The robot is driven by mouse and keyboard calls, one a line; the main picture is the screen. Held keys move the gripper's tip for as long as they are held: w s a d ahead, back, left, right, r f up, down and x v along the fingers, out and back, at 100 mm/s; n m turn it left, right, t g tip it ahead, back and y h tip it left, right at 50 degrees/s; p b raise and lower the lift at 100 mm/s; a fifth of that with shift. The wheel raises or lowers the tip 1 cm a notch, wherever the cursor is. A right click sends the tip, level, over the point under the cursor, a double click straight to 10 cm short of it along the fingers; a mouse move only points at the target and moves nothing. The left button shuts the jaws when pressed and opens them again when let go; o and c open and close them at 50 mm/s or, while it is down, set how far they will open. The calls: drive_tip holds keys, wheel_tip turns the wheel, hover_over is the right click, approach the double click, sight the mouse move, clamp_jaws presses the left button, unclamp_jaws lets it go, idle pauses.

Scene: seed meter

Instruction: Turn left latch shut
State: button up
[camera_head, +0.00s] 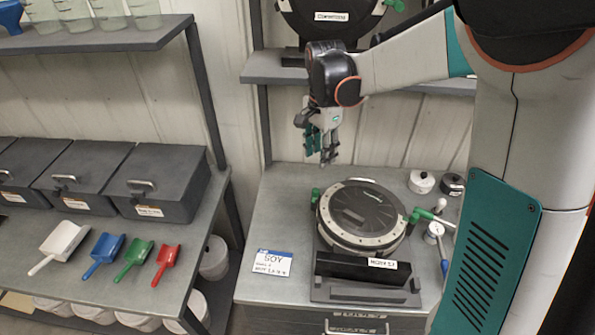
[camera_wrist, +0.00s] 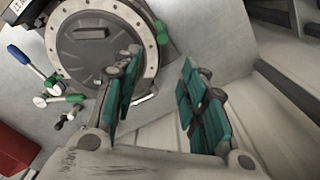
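The seed meter (camera_head: 361,216) is a round dark disc with a pale rim, lying on a stand on the bench; it also shows in the wrist view (camera_wrist: 92,34). Its left latch (camera_head: 315,196) has a small green handle at the left edge of the rim. That latch appears in the wrist view as a green piece (camera_wrist: 162,32) at the disc's right edge. The right latch (camera_head: 421,213) is green, on the opposite side. My gripper (camera_head: 328,158) hangs above and behind the left latch, apart from it. Its teal-padded fingers (camera_wrist: 160,62) are spread and empty.
A SOY card (camera_head: 271,263) lies left of the meter. A gauge with a blue handle (camera_head: 436,233) and small weights (camera_head: 421,181) stand to its right. An upper shelf (camera_head: 275,68) is behind my arm. Coloured scoops (camera_head: 105,250) lie on the left bench.

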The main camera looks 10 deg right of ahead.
sight(316, 190)
drive_tip(key=f, duration=0.4)
drive_tip(key=f+b, duration=0.1)
drive_tip(key=f, duration=0.9)
drive_tip(key=shift+w+a+b, duration=0.1)
drive_tip(key=shift+a+b, duration=0.15)
drive_tip(key=shift+b, duration=0.1)
clamp_jaws()
